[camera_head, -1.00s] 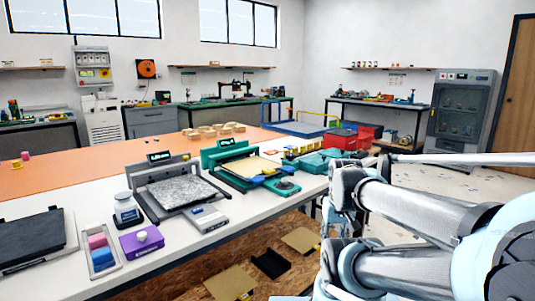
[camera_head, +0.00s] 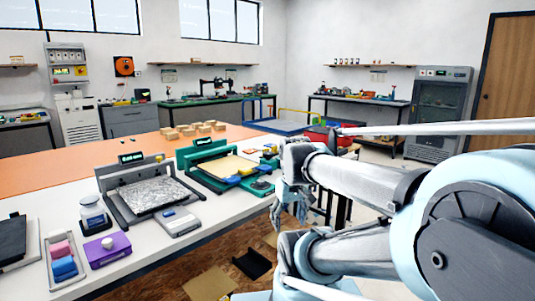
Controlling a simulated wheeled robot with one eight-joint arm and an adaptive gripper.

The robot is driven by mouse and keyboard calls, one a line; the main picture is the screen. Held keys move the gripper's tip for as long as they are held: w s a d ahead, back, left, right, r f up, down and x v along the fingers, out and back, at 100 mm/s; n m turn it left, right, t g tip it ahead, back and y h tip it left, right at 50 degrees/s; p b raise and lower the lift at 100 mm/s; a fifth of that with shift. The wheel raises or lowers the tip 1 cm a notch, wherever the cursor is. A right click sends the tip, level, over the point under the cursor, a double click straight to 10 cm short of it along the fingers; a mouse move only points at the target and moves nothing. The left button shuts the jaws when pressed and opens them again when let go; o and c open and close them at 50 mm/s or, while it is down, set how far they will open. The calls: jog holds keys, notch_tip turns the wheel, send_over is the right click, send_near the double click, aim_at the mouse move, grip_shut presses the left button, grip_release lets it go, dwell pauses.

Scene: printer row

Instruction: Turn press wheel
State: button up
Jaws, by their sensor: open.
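A teal press (camera_head: 218,164) with a cream bed stands on the white table. A dark press (camera_head: 148,190) with a speckled grey bed stands to its left. No press wheel can be made out clearly; a small dark round part (camera_head: 261,186) sits at the teal press's front right. My gripper (camera_head: 290,216) is open and points down beside the table's right edge, right of the teal press. It is apart from both presses, and nothing shows between its fingers. My arm hides part of the table's far right end.
A purple box (camera_head: 107,248), a tray of pink and blue blocks (camera_head: 62,262) and a grey device (camera_head: 178,221) line the table's front. A white-lidded jar (camera_head: 94,213) stands behind them. Several tan blocks (camera_head: 195,129) lie on the orange surface. A lower shelf holds flat panels.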

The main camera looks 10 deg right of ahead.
jog(key=w+r+n, duration=0.6)
jog(key=w+r, duration=0.3)
jog(key=r, duration=0.2)
notch_tip(320, 180, up, 16)
jog(key=n+g, duration=0.2)
jog(key=n, duration=1.7)
send_over(268, 153)
notch_tip(268, 153, down, 17)
jog(key=shift+f, duration=0.15)
jog(key=shift+w, duration=0.1)
jog(key=c, duration=1.1)
